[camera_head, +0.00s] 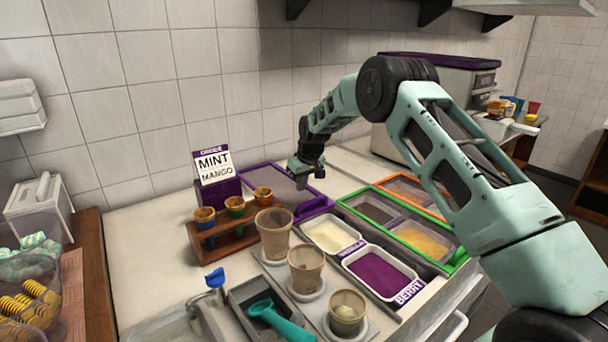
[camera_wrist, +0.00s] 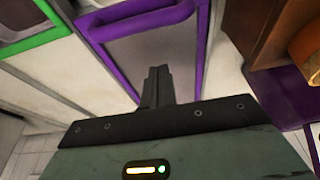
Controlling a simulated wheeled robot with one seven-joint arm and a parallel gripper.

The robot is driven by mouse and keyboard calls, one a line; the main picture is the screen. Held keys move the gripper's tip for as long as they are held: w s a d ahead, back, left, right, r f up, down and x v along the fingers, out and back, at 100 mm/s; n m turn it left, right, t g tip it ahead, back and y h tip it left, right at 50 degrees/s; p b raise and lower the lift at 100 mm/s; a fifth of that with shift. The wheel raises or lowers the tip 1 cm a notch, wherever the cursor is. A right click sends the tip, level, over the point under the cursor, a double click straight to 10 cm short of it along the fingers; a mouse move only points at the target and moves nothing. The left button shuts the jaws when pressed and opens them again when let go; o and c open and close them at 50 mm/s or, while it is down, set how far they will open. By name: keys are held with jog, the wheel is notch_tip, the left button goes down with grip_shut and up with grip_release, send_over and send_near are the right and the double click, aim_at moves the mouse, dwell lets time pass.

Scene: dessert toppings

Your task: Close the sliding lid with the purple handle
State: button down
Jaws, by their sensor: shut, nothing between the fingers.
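The sliding lid (camera_head: 277,181) is a translucent grey panel in a purple frame, near the wall in the head view. Its purple handle (camera_head: 314,206) is at the near right end. In the wrist view the lid panel (camera_wrist: 152,56) fills the middle, with the purple handle (camera_wrist: 138,22) at the top. My gripper (camera_head: 306,172) is shut and empty, over the lid and behind the handle, towards the wall. In the wrist view the shut fingers (camera_wrist: 157,82) point at the panel, apart from the handle. I cannot tell whether they touch the panel.
A wooden rack (camera_head: 222,236) with several cones and a Mint Mango sign (camera_head: 213,166) stands left of the lid. A green-framed bin (camera_head: 458,260) and an orange-framed bin (camera_head: 385,183) are to the right. Cups and the purple berry tub (camera_head: 379,273) stand in front.

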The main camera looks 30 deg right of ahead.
aim_at(297, 203)
jog(key=p+x, duration=0.1)
jog(key=x, duration=0.3)
jog(key=shift+f, duration=0.15)
jog(key=shift+s+d+r+p, duration=0.15)
jog(key=shift+s+r+p, duration=0.2)
jog(key=shift+s, duration=0.45)
jog(key=shift+s+d+r+p, duration=0.1)
jog(key=shift+s+p, duration=0.1)
jog(key=shift+s, duration=0.25)
jog(key=shift+s+d+r+p, duration=0.1)
jog(key=shift+s+p, duration=0.05)
jog(key=shift+s, duration=0.25)
jog(key=shift+s+f, duration=0.1)
jog(key=shift+s, duration=0.15)
